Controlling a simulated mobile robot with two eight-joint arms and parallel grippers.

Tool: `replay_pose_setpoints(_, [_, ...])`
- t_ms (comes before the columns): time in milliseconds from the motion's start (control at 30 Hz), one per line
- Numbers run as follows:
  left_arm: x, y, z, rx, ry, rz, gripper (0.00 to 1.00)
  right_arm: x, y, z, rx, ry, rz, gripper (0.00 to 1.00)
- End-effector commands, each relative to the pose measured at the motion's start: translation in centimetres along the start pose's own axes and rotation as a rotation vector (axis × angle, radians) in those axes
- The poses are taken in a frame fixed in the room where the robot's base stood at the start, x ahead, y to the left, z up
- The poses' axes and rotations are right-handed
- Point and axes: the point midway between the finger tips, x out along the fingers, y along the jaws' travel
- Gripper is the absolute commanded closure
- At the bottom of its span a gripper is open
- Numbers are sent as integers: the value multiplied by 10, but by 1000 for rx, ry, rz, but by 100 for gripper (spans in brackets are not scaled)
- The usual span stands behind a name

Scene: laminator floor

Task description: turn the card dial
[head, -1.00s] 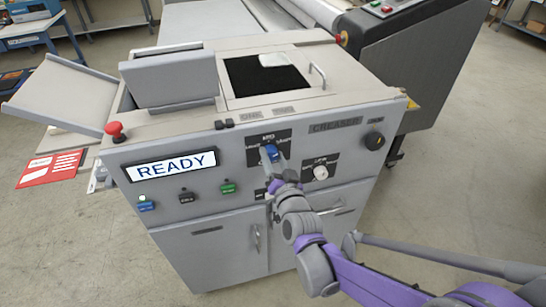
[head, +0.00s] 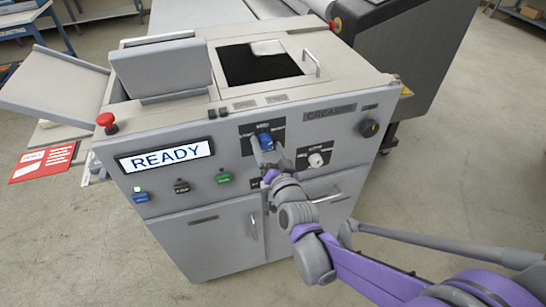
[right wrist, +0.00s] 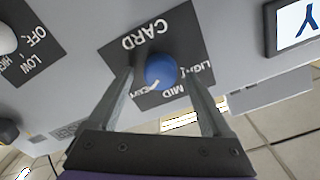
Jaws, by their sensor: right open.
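The card dial is a round blue knob (head: 265,141) on a black label plate on the grey machine's front panel. In the right wrist view the blue knob (right wrist: 160,71) sits under the upside-down word CARD, with LIGHT and MID beside it. Its white pointer mark faces the lower left there, towards a partly hidden word. My right gripper (head: 267,153) is open at the dial. In the right wrist view its fingers (right wrist: 160,82) stand apart on either side of the knob, with gaps visible. My left gripper is not in view.
A white knob (head: 316,160) with OFF, LOW and HIGH marks is to the right. A black knob (head: 369,127), a READY screen (head: 166,157), a red stop button (head: 106,120) and a green button (head: 223,178) share the machine. Cabinet doors with handles (head: 253,228) lie below.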

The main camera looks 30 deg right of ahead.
Motion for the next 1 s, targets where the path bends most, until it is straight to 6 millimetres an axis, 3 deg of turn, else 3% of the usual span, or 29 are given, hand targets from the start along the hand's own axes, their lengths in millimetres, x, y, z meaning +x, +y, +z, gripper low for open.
replay_pose_setpoints(500, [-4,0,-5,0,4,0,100,-84,-1,-1,1,1,-1,17])
replay_pose_setpoints(700, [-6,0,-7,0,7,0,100,-99,0,0,1,1,-1,17])
replay_pose_setpoints(1000, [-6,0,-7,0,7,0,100,-102,0,0,0,0,0,17])
